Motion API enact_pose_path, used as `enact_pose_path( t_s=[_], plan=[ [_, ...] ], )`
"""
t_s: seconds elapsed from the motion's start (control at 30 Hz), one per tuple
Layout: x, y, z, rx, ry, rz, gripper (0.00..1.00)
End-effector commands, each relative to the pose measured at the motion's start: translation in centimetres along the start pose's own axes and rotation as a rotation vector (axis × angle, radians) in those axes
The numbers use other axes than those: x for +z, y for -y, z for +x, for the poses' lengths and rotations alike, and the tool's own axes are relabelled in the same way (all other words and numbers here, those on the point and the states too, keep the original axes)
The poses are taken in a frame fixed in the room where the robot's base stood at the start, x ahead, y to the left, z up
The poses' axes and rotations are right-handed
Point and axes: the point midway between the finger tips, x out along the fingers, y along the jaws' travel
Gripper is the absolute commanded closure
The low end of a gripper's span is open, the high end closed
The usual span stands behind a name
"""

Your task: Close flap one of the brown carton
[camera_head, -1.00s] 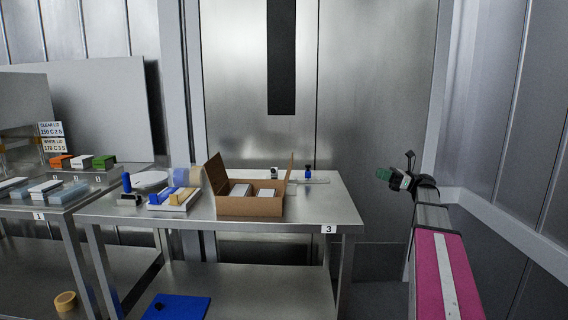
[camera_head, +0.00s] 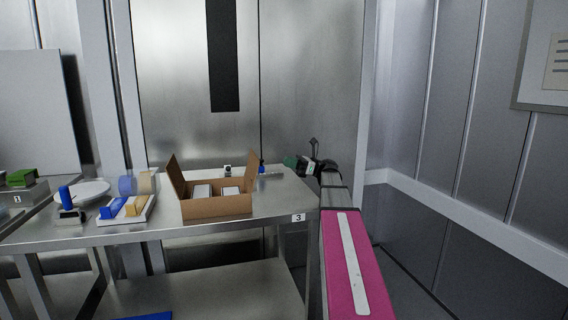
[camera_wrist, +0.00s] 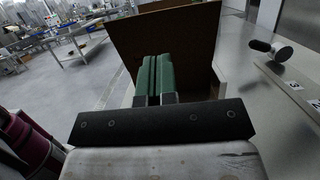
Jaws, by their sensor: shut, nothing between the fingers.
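The brown carton (camera_head: 216,208) stands open on the steel table, with white packs inside. Its left flap (camera_head: 176,178) stands up and leans outward, and its right flap (camera_head: 249,177) stands near upright. I cannot tell which is flap one. My gripper (camera_head: 290,161) is to the right of the carton, over the table's right end, with its green fingers pointing left toward the carton. In the wrist view the fingers (camera_wrist: 155,76) are shut and empty, and a brown carton panel (camera_wrist: 165,32) rises just ahead of them. Whether they touch it I cannot tell.
A blue-topped item (camera_head: 262,167) and a small white item (camera_head: 227,171) stand behind the carton. The table front right of the carton is clear.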

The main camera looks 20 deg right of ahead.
Motion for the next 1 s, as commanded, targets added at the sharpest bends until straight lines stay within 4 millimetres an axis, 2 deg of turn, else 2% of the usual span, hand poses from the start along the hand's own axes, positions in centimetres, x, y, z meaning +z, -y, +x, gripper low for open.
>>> enact_pose_path(
  t_s=[0.2,0.5,0.7,1.0],
  plan=[
    [0.0,-0.2,4.3,0.002,0.0,0.0,1.0],
    [0.0,-0.1,9.2,0.001,-0.001,0.0,1.0],
    [0.0,-0.1,10.8,0.0,-0.001,0.0,1.0],
    [0.0,0.0,11.2,-0.001,0.0,0.0,1.0]
  ],
)
